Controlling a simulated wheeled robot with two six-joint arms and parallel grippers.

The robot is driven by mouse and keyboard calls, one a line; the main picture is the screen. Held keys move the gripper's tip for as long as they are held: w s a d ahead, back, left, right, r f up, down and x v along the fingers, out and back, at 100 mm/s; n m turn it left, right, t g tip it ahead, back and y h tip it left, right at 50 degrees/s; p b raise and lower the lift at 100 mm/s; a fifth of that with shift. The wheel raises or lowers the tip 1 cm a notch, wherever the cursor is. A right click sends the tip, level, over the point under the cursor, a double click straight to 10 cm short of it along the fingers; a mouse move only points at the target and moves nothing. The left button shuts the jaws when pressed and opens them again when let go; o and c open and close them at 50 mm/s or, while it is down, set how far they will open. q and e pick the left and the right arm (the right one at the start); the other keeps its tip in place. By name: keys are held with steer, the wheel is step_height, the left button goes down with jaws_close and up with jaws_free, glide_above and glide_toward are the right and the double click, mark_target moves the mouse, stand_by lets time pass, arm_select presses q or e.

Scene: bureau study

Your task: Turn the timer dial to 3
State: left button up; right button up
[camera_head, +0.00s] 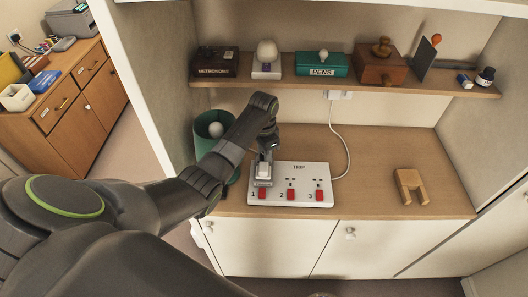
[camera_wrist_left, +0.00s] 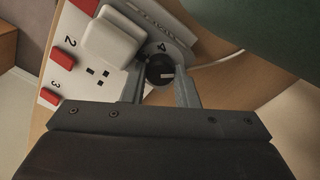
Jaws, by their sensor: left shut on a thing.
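A white power strip (camera_head: 291,173) marked TRIP lies on the wooden counter, with red switches numbered 1, 2 and 3 along its front. It also shows in the left wrist view (camera_wrist_left: 128,78). A white block-shaped plug (camera_wrist_left: 108,40) sits on the strip at its left end; in the head view it shows below my fingers (camera_head: 263,171). A round black dial (camera_wrist_left: 160,70) with a pale line lies beside the block, with a dark mark next to it. My left gripper (camera_wrist_left: 159,82) is shut on this dial, one finger each side. The gripper hides the dial in the head view.
A shelf (camera_head: 350,88) above the strip holds a metronome, a green PENS box (camera_head: 322,66), a wooden box and other items. A green bin (camera_head: 208,143) stands left of my arm. A wooden stand (camera_head: 410,185) sits on the right; the counter between is clear.

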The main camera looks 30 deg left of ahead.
stand_by(0.5)
arm_select(q)
steer(key=o, duration=1)
